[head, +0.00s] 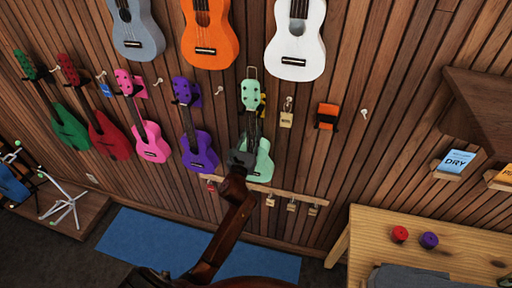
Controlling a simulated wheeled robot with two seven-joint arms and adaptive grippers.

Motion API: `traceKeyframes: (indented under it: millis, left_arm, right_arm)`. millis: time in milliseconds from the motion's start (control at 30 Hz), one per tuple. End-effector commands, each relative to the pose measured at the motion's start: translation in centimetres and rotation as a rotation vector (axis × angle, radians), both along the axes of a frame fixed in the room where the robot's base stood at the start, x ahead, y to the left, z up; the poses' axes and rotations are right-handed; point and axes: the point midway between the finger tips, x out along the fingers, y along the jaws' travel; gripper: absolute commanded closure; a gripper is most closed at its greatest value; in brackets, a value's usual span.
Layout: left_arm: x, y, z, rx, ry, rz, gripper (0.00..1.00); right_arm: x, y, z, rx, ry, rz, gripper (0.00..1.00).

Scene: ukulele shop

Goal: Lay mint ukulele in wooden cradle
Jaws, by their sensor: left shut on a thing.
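The mint ukulele (263,166) is upright against the slatted wall in the head view, its head just below a wire hanger (252,72). My left gripper (253,128) reaches up from below and is shut on the ukulele around its neck, covering part of the neck and upper body. I cannot tell whether the hanger still bears the ukulele. I cannot make out a wooden cradle in this view. My right gripper is not in view.
A purple ukulele (201,153) hangs close on the left, with pink, red and green ones beyond. White (297,45) and orange ukuleles hang above. A rail with padlocks (290,206) runs below. A wooden table (365,235) at lower right holds red and purple round items.

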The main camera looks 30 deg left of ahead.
Motion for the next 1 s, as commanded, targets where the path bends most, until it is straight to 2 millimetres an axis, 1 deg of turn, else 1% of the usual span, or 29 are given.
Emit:
traceKeyframes:
  millis: [33,700,1000]
  left_arm:
    - [-0.3,-0.1,0.3,0.001,-0.003,-0.001,1.00]
    - [-3.3,-0.8,0.2,0.000,-0.003,-0.001,1.00]
    - [-3.6,-0.9,0.2,0.001,-0.004,-0.001,1.00]
  right_arm:
    - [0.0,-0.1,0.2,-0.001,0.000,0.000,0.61]
    - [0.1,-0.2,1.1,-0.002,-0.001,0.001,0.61]
    - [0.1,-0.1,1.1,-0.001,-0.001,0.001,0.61]
